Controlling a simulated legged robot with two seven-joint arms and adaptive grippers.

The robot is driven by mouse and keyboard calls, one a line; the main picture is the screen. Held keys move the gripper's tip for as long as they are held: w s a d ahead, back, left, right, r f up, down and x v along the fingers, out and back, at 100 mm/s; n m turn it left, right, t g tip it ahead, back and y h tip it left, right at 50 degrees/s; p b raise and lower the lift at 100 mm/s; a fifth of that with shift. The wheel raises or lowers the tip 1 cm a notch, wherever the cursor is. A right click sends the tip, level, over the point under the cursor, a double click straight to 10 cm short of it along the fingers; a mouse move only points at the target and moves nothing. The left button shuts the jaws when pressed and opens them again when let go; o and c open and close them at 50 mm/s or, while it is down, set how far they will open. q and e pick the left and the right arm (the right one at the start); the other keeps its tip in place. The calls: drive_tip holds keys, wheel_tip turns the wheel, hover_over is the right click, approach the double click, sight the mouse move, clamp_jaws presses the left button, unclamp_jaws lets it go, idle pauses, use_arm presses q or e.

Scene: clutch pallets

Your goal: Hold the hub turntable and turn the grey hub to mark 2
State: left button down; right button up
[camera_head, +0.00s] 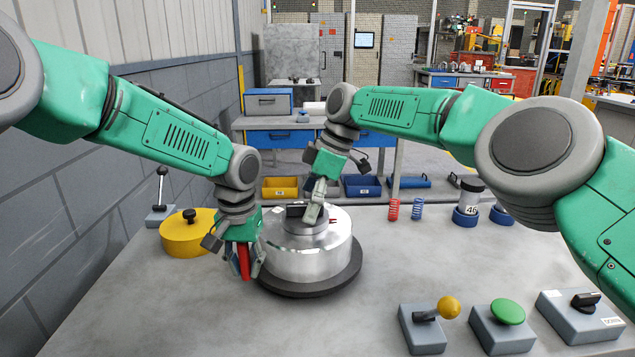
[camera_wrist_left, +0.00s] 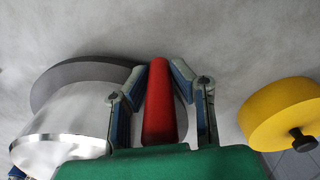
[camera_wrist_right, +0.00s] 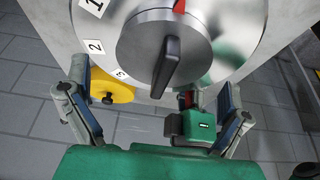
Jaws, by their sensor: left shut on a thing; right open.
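The hub turntable is a shiny silver drum (camera_head: 300,262) on a dark round base (camera_head: 345,281). On top is the grey hub (camera_wrist_right: 135,40) with a black bar handle (camera_wrist_right: 166,66). Labels 1, 2 (camera_wrist_right: 95,47) and 3 show on the drum's top in the right wrist view. A red mark (camera_wrist_right: 179,6) at the hub's edge is away from label 2. My left gripper (camera_head: 243,262) is shut on a red handle (camera_wrist_left: 158,105) beside the drum. My right gripper (camera_wrist_right: 154,80) is open above the hub, its fingers apart on either side of the bar handle.
A yellow round part with a black knob (camera_head: 187,235) stands left of the turntable. A lever box (camera_head: 160,214) is behind it. Springs (camera_head: 393,209) and blue-based cylinders (camera_head: 466,215) stand at the back right. Control boxes, one with a green button (camera_head: 508,311), line the front right.

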drive_tip(key=shift+x, duration=1.15)
drive_tip(key=c, duration=1.6)
drive_tip(key=o, duration=1.6)
